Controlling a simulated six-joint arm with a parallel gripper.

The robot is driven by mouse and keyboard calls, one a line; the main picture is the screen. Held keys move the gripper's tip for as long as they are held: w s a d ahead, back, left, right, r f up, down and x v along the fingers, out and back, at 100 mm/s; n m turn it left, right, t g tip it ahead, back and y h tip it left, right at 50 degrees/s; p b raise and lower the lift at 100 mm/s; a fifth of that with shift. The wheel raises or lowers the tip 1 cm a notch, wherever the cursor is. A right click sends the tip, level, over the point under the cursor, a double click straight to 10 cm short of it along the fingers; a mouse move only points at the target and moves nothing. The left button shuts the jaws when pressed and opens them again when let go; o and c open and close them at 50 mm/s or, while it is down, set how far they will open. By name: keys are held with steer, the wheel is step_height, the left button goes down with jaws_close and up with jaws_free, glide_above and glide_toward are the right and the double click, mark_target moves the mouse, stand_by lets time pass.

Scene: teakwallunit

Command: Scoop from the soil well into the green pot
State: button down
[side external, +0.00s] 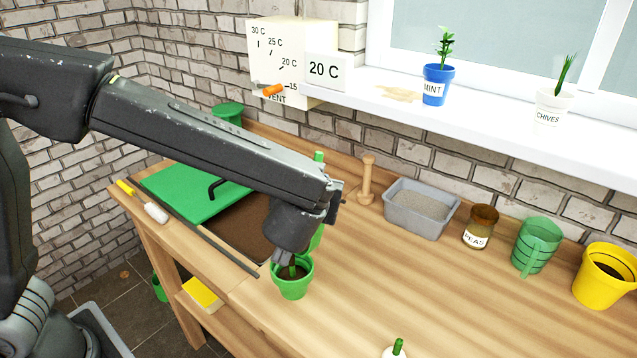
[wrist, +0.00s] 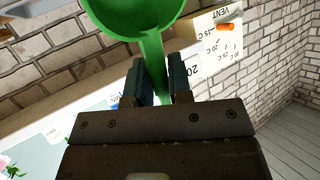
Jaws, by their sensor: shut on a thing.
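My gripper (side external: 291,257) is low over the green pot (side external: 293,288) on the bench in the side view. The pot stands upright, with dark brown showing inside its rim. In the wrist view my gripper (wrist: 158,64) is shut on the narrow green handle of a scoop (wrist: 153,42). Its round green bowl lies beyond the fingertips, cut off by the top edge; whether it holds soil I cannot tell. The soil well (side external: 238,228) is a brown recess left of the pot, partly hidden by my arm. A green lid (side external: 175,190) lies at its far left.
A green-topped white object (side external: 396,350) is at the front. The bench right of the pot is mostly clear.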

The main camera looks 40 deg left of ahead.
steer(key=shift+s+a+r+n+t+y, duration=0.1)
steer(key=shift+s+r+n+t, duration=0.15)
steer(key=shift+s+t, duration=0.3)
steer(key=shift+s+a+r+n+t+y, duration=0.1)
steer(key=shift+s+n+t, duration=0.15)
steer(key=shift+s, duration=0.45)
steer(key=shift+s+r+n+t+y, duration=0.1)
steer(key=shift+s+r+n+t, duration=0.1)
steer(key=shift+s+t, duration=0.4)
steer(key=shift+s, duration=0.15)
stand_by(1.0)
steer(key=shift+w+r+g, duration=0.2)
steer(key=shift+w+g, duration=0.2)
steer(key=shift+w, duration=0.25)
steer(key=w+d+f+m+g+h, duration=0.1)
steer(key=w+f+m+g, duration=0.5)
steer(key=w+g, duration=0.4)
steer(key=shift+w+f+g, duration=0.4)
steer(key=shift+f+g, duration=0.25)
steer(key=shift+g, duration=1.35)
steer(key=shift+r, duration=0.15)
step_height(320, 180, up, 6)
steer(key=shift+r, duration=0.25)
